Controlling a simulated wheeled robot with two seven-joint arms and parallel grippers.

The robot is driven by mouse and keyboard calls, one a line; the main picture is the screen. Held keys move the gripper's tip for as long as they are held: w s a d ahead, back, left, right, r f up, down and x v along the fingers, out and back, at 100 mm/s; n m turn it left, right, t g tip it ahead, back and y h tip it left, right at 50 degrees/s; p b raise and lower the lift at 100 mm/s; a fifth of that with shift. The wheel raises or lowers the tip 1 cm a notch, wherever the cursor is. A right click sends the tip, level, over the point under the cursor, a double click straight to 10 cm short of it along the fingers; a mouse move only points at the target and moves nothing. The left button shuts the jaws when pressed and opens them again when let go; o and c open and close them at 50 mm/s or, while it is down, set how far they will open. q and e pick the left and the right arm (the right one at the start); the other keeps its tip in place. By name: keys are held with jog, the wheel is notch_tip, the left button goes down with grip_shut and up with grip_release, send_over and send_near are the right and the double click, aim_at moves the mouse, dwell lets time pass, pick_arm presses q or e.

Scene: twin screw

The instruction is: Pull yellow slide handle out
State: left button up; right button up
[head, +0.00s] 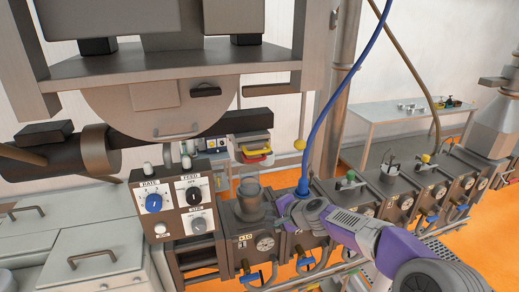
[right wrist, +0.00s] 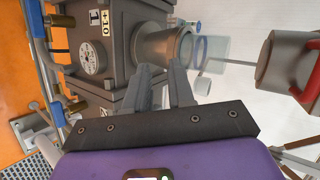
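A yellow ball knob (head: 299,144) on a thin rod is behind the feeder row in the head view. A yellow strip with red (head: 257,157) lies along the front of a drawer-like part under the dark barrel. I cannot tell which is the slide handle. My right gripper (head: 283,205) is beside the grey cup-shaped port on the +10 box, below and in front of both yellow parts. In the right wrist view its two fingers (right wrist: 161,75) are apart with nothing clearly held between them. No yellow handle is visible in that view. My left gripper is not in view.
The grey port (head: 250,195) also shows just past the fingers (right wrist: 160,45). A control panel (head: 176,202) stands to the left. A blue hose (head: 332,92) drops close to my right gripper. A grey cylinder with a red handle (right wrist: 305,75) is at the right wrist view's right.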

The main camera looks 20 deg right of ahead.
aim_at(260, 152)
notch_tip(260, 152, up, 19)
jog(key=s+m+t+y, duration=0.1)
jog(key=t+y, duration=0.1)
jog(key=t, duration=0.1)
jog(key=p+x, duration=0.1)
jog(key=x, duration=0.3)
jog(key=p+x, duration=0.1)
jog(key=x, duration=0.1)
jog(key=shift+w+d+r+p, duration=0.2)
jog(key=shift+w+r+p, duration=0.1)
jog(key=shift+w, duration=0.25)
jog(key=shift+f, duration=0.1)
grip_shut()
jog(key=shift+s, duration=0.1)
